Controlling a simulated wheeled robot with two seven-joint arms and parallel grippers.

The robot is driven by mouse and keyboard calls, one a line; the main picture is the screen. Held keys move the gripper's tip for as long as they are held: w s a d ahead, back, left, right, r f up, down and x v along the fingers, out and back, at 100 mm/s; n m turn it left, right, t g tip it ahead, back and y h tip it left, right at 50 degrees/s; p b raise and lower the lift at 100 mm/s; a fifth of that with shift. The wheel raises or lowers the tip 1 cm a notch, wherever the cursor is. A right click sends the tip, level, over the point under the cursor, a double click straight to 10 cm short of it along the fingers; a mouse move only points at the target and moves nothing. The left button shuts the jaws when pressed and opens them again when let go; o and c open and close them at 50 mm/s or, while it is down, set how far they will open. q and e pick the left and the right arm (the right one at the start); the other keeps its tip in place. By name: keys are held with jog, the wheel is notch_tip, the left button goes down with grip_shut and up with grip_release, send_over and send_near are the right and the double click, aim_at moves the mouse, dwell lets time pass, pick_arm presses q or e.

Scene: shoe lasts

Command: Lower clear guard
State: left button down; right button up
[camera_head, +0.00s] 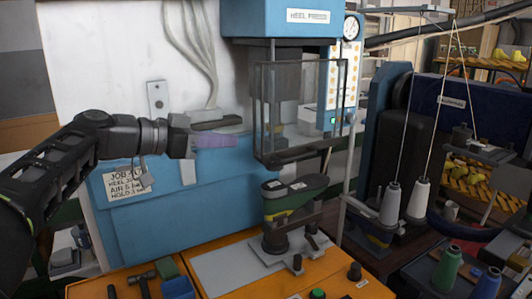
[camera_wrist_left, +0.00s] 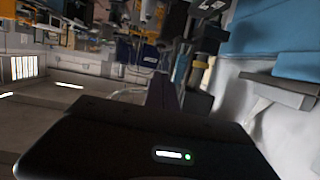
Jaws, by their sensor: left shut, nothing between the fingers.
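The clear guard (camera_head: 305,105) is a see-through box with a dark frame, hanging under the blue press head (camera_head: 280,18). Its dark bottom bar (camera_head: 298,155) is above the green shoe part (camera_head: 295,190) on its stand, with a gap between them. My left gripper (camera_head: 232,140) comes in from the left, its purplish fingers shut and empty, pointing right toward the guard. In the picture its tips are left of the guard's frame; the depth gap is hard to tell. The shut fingers also show, dark, in the left wrist view (camera_wrist_left: 165,95). My right gripper is not in view.
A dark bracket (camera_head: 215,123) with cables is on the wall just above my left fingers. A sewing machine and white thread cones (camera_head: 391,203) stand at right.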

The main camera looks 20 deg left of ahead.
aim_at(266, 155)
pick_arm(q)
jog(key=w+d+f+p, duration=0.1)
jog(key=w+d+f, duration=0.1)
jog(key=w+d+f+p, duration=0.1)
jog(key=w+d+p, duration=0.1)
jog(key=w, duration=0.1)
jog(key=w+d+f+p, duration=0.1)
jog(key=w+d+f, duration=0.1)
jog(key=w, duration=0.1)
jog(key=shift+w+d+f+p, duration=0.2)
jog(key=shift+f+p, duration=0.1)
jog(key=shift+f, duration=0.05)
notch_tip(266, 155, down, 23)
jog(key=b, duration=3)
jog(key=shift+s+r, duration=0.1)
jog(key=shift+r, duration=0.05)
